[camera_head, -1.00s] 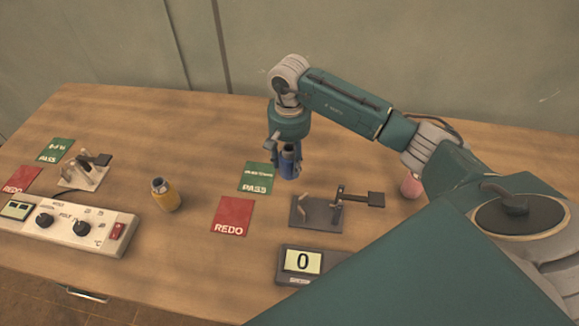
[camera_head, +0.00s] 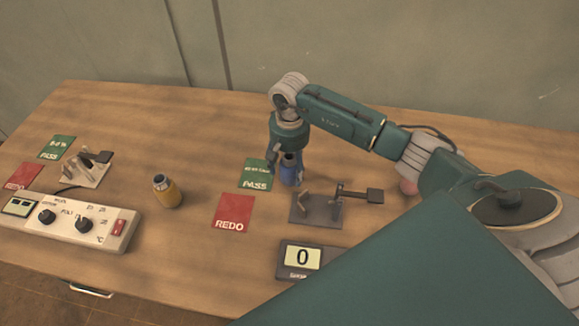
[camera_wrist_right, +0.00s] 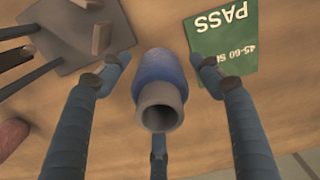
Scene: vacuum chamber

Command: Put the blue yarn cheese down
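The blue yarn cheese (camera_head: 291,170) stands upright on the wooden table, just right of the green PASS card and behind the grey fixture with posts. In the right wrist view the blue yarn cheese (camera_wrist_right: 160,70) shows its grey hollow tube end toward the camera. My right gripper (camera_head: 285,172) is low around it, pointing down. In the wrist view its fingers (camera_wrist_right: 161,85) are spread on either side, with gaps between them and the yarn. My left gripper is not in view.
The green PASS card (camera_head: 257,174), red REDO card (camera_head: 234,211), grey fixture (camera_head: 316,211) and display reading 0 (camera_head: 301,258) are close by. A yellow yarn cheese (camera_head: 168,192) stands left. A pink one (camera_head: 408,187) is partly behind my arm. A control box (camera_head: 70,222) is further left.

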